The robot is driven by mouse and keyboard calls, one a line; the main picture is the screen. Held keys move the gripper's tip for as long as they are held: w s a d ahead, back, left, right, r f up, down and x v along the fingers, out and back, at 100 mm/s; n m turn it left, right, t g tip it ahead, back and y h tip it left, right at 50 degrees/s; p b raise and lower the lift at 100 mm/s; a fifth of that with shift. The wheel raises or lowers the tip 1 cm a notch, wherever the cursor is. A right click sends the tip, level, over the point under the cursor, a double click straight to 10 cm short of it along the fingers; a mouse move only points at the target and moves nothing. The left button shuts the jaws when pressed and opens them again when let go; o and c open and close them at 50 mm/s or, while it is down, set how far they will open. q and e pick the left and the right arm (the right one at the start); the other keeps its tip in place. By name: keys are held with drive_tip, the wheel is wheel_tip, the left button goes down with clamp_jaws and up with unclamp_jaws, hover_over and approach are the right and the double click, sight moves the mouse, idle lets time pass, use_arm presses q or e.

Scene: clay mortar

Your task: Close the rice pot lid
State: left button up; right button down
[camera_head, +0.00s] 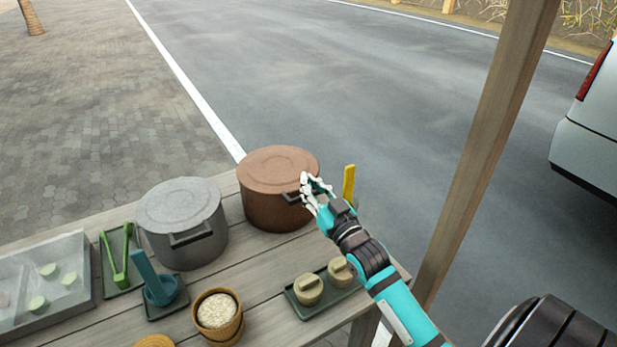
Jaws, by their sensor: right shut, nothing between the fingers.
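A brown pot (262,208) stands at the back of the wooden table, with a round brown lid (278,165) lying on its top. A grey pot (190,245) with a grey lid (180,204) stands to its left. I cannot tell from looks which one is the rice pot. Both lids look seated on their rims. My right gripper (312,187) is shut and empty at the right side of the brown pot, by its dark handle (289,198). It overlaps the pot's edge in the picture; contact is unclear. My left gripper is not in view.
On the table (262,270) are a green tray with two lidded clay pieces (310,288), a cup of rice-like grains (216,311), a teal mortar (160,290), green tongs (118,265) and a clear case (45,275). A yellow upright piece (349,183) and a wooden post (487,150) stand right.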

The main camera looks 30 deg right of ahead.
drive_tip(key=shift+f, duration=0.2)
drive_tip(key=shift+s, duration=0.1)
drive_tip(key=s+f, duration=0.2)
drive_tip(key=s, duration=0.9)
drive_tip(key=shift+s+a, duration=0.35)
drive_tip(key=shift+f, duration=0.1)
